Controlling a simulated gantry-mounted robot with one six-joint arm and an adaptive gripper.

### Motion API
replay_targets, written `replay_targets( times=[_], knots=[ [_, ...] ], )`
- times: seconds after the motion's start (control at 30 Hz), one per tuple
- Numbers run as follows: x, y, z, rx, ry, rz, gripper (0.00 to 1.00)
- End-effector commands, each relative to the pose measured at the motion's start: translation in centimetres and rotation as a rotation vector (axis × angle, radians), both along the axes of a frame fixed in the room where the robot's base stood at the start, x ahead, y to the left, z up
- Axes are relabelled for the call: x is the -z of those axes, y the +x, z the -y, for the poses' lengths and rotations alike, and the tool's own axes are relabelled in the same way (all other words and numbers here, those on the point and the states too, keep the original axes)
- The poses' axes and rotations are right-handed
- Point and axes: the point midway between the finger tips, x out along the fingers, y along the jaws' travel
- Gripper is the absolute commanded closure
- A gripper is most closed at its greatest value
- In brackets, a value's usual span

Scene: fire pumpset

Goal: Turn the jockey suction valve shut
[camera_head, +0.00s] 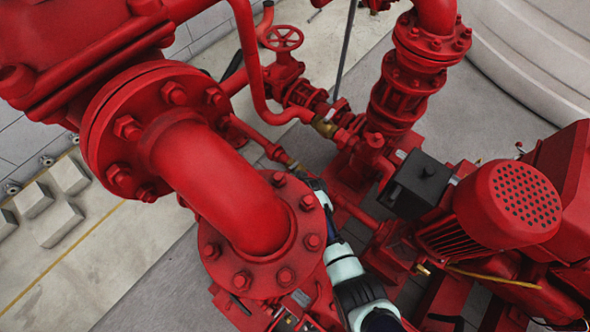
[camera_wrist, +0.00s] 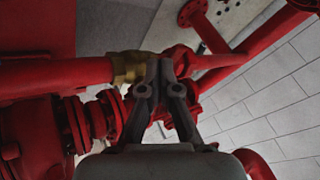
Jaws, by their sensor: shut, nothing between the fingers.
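A brass valve body (camera_wrist: 128,68) joins a red pipe in the wrist view, just left of my fingertips. I cannot tell whether the fingers touch it, and no handle on it is clear. My gripper (camera_wrist: 165,66) is shut and empty, its two dark fingers meeting in front of the red fitting beside the brass. In the head view my arm reaches up from the bottom, and its dark end lies near a small brass fitting (camera_head: 293,165) on a thin red pipe. Another brass fitting (camera_head: 325,127) sits above and to the right. Which one is the jockey suction valve is not certain.
A big flanged red elbow (camera_head: 215,185) stands close left of my arm. A red handwheel (camera_head: 284,38) is at the top. A black box (camera_head: 420,183) and red motor (camera_head: 510,205) are on the right. Grey floor (camera_head: 160,275) is open at lower left.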

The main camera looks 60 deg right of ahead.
Motion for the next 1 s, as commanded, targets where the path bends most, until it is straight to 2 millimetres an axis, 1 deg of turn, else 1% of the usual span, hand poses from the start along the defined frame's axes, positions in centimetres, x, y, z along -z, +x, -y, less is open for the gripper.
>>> replay_targets(
  times=[0.33, 0.5, 0.63, 1.0],
  knots=[
    [-5.7, -4.1, -2.2, 0.001, 0.0, -0.001, 1.0],
    [-7.8, -5.5, -2.9, 0.001, 0.001, -0.002, 1.0],
    [-8.3, -5.8, -3.1, 0.001, 0.002, -0.003, 1.0],
    [-8.4, -5.8, -3.1, 0.0, 0.002, -0.004, 1.0]
  ],
)
